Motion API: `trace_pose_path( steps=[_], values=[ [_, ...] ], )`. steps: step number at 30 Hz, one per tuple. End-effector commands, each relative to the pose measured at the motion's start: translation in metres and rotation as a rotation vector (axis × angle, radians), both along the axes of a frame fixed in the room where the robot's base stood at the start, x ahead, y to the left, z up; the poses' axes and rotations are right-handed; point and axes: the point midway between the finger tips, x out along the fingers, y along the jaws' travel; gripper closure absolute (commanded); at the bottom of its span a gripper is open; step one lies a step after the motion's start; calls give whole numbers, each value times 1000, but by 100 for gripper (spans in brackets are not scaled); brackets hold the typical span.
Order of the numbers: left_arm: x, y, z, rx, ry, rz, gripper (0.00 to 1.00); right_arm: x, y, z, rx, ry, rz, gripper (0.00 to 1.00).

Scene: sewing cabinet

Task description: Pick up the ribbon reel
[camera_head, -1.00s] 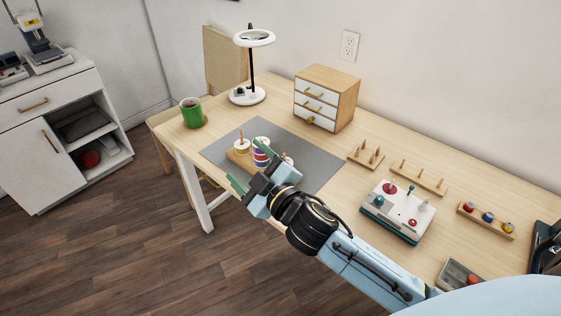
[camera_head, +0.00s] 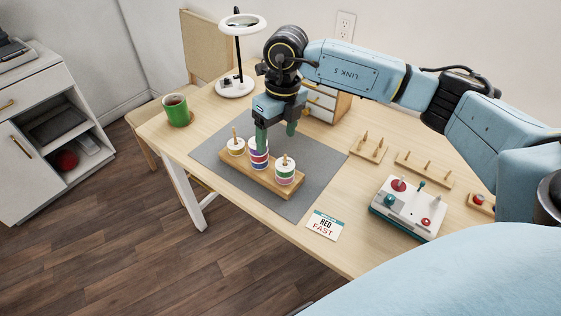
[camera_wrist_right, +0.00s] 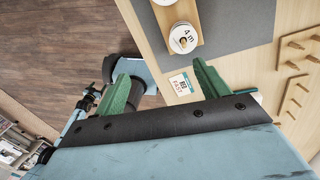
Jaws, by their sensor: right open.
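Three ribbon reels stand on pegs of a wooden stand (camera_head: 240,180) on the grey mat (camera_head: 315,170): a white and tan left reel (camera_head: 236,147), a red, white and blue middle reel (camera_head: 259,160), partly hidden, and a white, green and red right reel (camera_head: 284,173). A reel marked "4 m" (camera_wrist_right: 183,38) shows from above in the right wrist view. My right gripper (camera_head: 277,136) is open, pointing down by the middle reel, one green finger overlapping it in the head view. I cannot tell whether they touch. My left gripper is not identifiable.
A card reading "RED FAST" (camera_head: 325,225) lies in front of the mat. A white control box (camera_head: 408,208) and peg racks (camera_head: 424,170) are to the right. A green mug (camera_head: 176,110) and lamp (camera_head: 235,86) stand at the left. Small drawers (camera_head: 322,103) are behind my gripper.

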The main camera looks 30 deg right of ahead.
Motion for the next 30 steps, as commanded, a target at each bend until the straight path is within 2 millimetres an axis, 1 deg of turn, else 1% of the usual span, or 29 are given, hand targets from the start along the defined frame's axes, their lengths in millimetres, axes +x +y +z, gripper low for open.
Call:
trace_pose_path(
  steps=[1,3,5,8,12,15,18,23,30],
  values=[
    [0,1,0,1,1,-1,27,2,-13,4,-48,1,-15,26],
    [0,3,0,4,1,-2,27,2,-24,5,-92,9,-29,26],
    [-1,5,-1,6,1,-2,27,1,-29,0,-110,13,-35,26],
    [-1,8,-2,10,2,-4,27,1,-30,-17,-114,16,-37,26],
    [-2,12,-4,16,5,-6,27,1,-29,-46,-110,15,-35,26],
    [-3,15,-5,20,6,-7,27,2,-28,-61,-109,14,-35,26],
    [-3,15,-6,20,7,-7,27,2,-28,-71,-109,14,-35,26],
    [-3,15,-7,20,7,-7,27,3,-29,-81,-109,13,-35,26],
    [-3,15,-10,20,6,-8,27,7,-31,-116,-108,14,-35,26]
  ],
)
